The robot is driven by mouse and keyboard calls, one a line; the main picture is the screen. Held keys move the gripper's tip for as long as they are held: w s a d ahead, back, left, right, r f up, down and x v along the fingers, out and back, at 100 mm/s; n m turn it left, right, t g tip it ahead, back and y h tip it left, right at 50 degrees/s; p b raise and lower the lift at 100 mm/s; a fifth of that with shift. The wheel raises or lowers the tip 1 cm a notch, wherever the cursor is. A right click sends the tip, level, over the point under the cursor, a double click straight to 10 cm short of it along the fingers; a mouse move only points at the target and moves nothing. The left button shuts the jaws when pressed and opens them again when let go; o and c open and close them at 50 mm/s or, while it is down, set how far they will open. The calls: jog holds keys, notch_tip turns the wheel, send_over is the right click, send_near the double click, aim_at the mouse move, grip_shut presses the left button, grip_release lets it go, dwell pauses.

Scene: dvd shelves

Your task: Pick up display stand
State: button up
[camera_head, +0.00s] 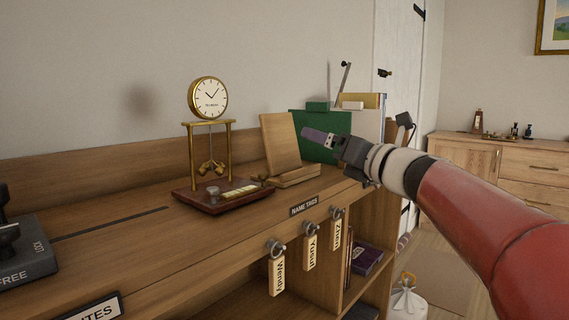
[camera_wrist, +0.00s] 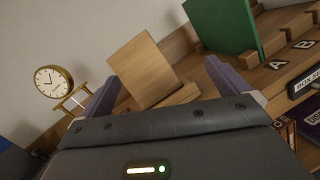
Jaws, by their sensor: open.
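The display stand (camera_head: 281,146) is a light wooden stand with a tilted back panel and a low base. It stands on the shelf top, right of the gold clock. In the wrist view the display stand (camera_wrist: 143,69) shows ahead, between the two purple fingers, its lower part close to the gripper body. My gripper (camera_head: 320,138) is to the right of the stand in the head view, its purple fingertips pointing left toward it. In the wrist view my gripper (camera_wrist: 160,85) is open, with the fingers spread and nothing held between them.
A gold clock (camera_head: 208,98) on a dark red base stands left of the stand. A green panel (camera_head: 318,125) stands behind my gripper. Name tags (camera_head: 310,250) hang from the shelf's front edge. A black lock device (camera_head: 22,250) sits at far left.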

aim_at(285, 149)
jog(key=a+n+g, duration=0.1)
jog(key=n, duration=0.1)
jog(key=a+f+n+g+y, duration=0.1)
jog(key=n+g, duration=0.1)
jog(key=a+f+n+g+y, duration=0.1)
jog(key=a+n, duration=0.1)
jog(key=n, duration=0.1)
jog(key=shift+w+f, duration=0.1)
jog(key=shift+w, duration=0.15)
jog(key=shift+x, duration=0.8)
jog(key=p+x, duration=0.2)
jog(key=x, duration=0.3)
jog(key=shift+a, duration=0.4)
jog(key=c, duration=0.8)
